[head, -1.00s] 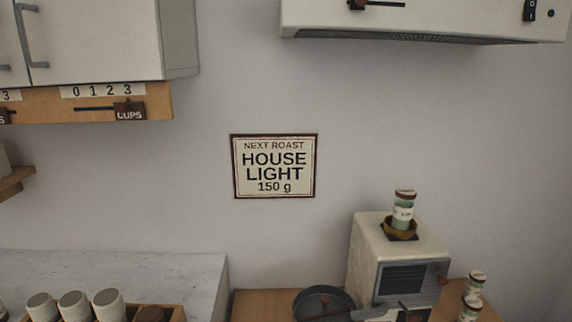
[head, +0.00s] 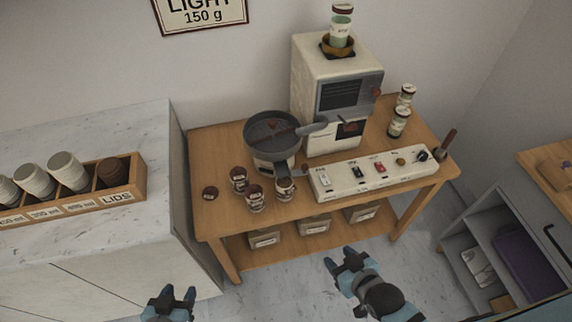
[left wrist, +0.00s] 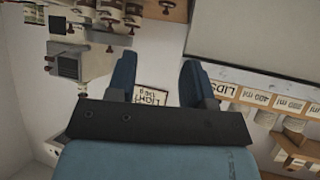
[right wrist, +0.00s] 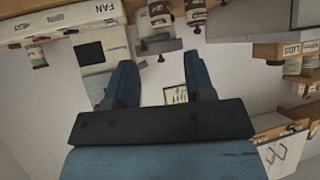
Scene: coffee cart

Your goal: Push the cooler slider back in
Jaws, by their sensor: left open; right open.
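A round dark cooling pan (head: 272,132) on a pale base, with a red-brown stirrer in it, stands on the wooden table, left of the white roaster (head: 325,88). A small red-brown knob (head: 304,168) shows between the pan's base and the white control panel (head: 375,175). I cannot tell whether this knob is the cooler slider or how far out it is. My left gripper (head: 172,296) is open and empty, low in front of the counter. My right gripper (head: 349,262) is open and empty in front of the table. Both are apart from the cooler.
Several labelled jars (head: 255,198) stand on the table in front of the pan. Two more jars (head: 399,122) stand right of the roaster. A marble counter (head: 110,130) with a cup rack (head: 90,205) is at left, a grey shelf unit (head: 490,225) at right. Floor in front is clear.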

